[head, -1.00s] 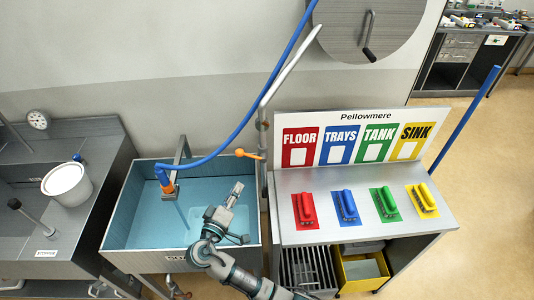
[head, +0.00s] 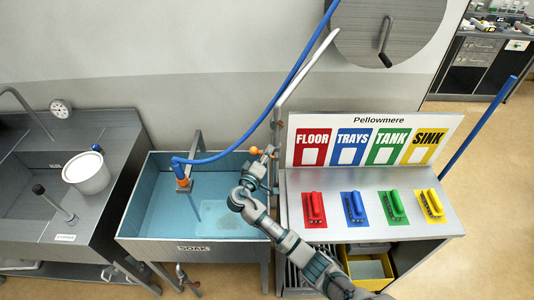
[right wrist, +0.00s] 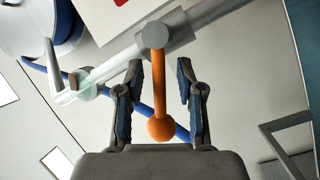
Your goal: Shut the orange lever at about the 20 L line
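The orange lever (head: 254,150) sits on the pale pipe behind the right end of the soak sink (head: 195,251). My right gripper (head: 266,156) is at the lever. In the right wrist view the lever (right wrist: 160,85), with its round knob, lies between the two fingers of my right gripper (right wrist: 161,85). The fingers are open, with a gap on each side of the lever. The blue hose (head: 232,146) ends in an orange-collared nozzle (head: 183,183) over the sink. Bluish water (head: 165,213) lies in the sink; no 20 L line can be read. My left gripper is out of view.
A bench (head: 380,236) with red, blue, green and yellow brushes stands right of the sink, below the Pellowmere sign board (head: 372,140). A white bucket (head: 87,174) stands on the left counter. The wall and round grey drum (head: 385,30) are behind.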

